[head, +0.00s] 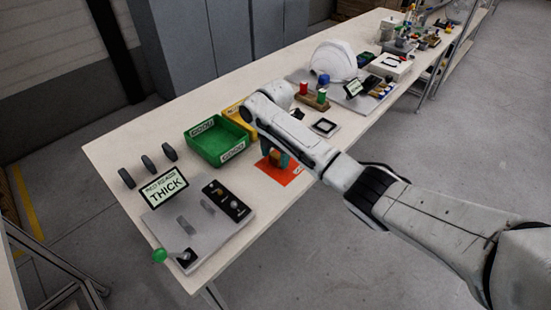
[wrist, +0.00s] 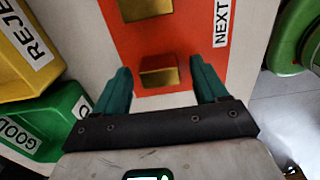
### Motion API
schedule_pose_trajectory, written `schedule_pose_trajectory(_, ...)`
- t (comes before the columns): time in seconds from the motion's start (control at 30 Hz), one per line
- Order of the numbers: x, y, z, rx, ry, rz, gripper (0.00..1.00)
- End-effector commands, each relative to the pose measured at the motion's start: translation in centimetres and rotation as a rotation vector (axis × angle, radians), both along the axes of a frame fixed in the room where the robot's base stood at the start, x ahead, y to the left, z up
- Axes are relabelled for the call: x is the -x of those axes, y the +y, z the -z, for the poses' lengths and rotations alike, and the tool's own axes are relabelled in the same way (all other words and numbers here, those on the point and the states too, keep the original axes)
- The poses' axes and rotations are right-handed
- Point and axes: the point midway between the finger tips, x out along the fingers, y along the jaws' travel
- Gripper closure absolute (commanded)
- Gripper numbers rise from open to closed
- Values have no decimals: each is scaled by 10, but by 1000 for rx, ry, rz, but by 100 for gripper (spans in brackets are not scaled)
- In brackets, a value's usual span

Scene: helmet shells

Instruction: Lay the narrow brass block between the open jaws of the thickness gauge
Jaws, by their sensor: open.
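Two brass blocks lie on the orange mat in the wrist view. The smaller-looking, narrow block (wrist: 159,71) appears between the teal fingers of my gripper (wrist: 162,82), with space on both sides. The other, wider block (wrist: 145,8) is cut off by the top edge. My gripper also shows in the head view (head: 276,158), pointing down over the mat; its height above the block is hard to tell. The thickness gauge (head: 165,221) stands at the lower left, with two grey jaws (head: 196,214) apart and nothing visible between them.
The orange mat (head: 286,176) carries a "NEXT" label. A green "GOOD" bin (head: 213,156) and a yellow "REJECT" bin (wrist: 22,50) stand beside it. The gauge has a "THICK" display (head: 165,188), a green-knobbed lever (head: 159,255) and a black block tray (head: 236,210). A white helmet (head: 334,60) stands farther back.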

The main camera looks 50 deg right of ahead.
Motion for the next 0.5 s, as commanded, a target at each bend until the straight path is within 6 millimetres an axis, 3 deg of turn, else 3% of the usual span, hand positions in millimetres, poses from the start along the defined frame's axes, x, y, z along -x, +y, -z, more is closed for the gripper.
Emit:
schedule_pose_trajectory(0.3, 0, 0, 7, 0, 0, 0, 28)
schedule_pose_trajectory(0.5, 0, 0, 7, 0, 0, 0, 46)
